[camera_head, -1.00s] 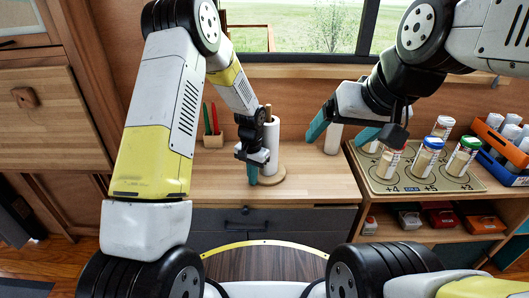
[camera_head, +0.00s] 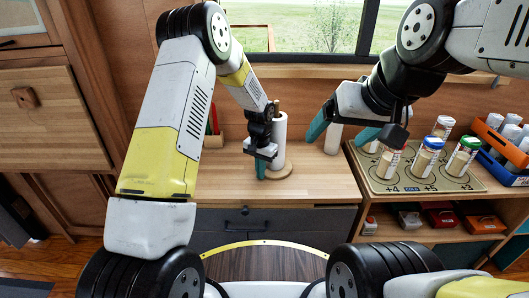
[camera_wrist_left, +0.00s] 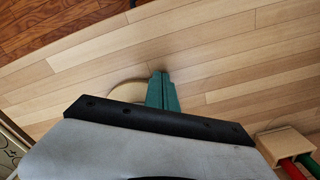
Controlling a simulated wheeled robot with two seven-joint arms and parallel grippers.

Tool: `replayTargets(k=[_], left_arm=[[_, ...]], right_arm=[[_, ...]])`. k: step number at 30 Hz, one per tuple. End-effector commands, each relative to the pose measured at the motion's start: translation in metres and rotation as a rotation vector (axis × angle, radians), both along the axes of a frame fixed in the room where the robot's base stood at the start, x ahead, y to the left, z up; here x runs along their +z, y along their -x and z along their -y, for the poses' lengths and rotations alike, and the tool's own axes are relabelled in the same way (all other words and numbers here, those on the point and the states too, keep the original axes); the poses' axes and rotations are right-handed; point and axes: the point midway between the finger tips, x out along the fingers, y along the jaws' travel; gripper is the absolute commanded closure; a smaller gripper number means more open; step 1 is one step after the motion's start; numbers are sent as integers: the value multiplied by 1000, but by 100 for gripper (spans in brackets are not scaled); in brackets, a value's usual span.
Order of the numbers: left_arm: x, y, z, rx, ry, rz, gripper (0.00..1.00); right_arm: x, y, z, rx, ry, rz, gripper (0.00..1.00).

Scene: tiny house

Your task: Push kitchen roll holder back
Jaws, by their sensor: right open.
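The kitchen roll holder stands upright on the wooden counter, with a white roll (camera_head: 280,138) on a round wooden base (camera_head: 286,172). Part of the base (camera_wrist_left: 127,94) shows in the left wrist view, mostly hidden behind my gripper's body. My left gripper (camera_head: 260,171) is low at the front left of the roll, with its green fingertips (camera_wrist_left: 163,91) together and nothing between them. It looks against or very near the holder; I cannot tell if they touch. My right gripper (camera_head: 343,131) is open and empty above the counter to the right.
A wooden box (camera_head: 213,140) with red and green handles stands left of the holder, partly behind my arm. A white cylinder (camera_head: 333,139) stands at the back. A board (camera_head: 405,183) with several jars and an orange crate (camera_head: 490,138) are at the right. The front counter is clear.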

Motion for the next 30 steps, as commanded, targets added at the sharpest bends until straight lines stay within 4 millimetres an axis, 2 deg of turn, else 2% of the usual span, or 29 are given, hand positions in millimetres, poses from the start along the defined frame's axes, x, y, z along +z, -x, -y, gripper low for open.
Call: replayTargets(k=[30], left_arm=[[0, -30, 28, -1, 0, 1, 100]], right_arm=[[0, 0, 0, 0, 0, 0, 14]])
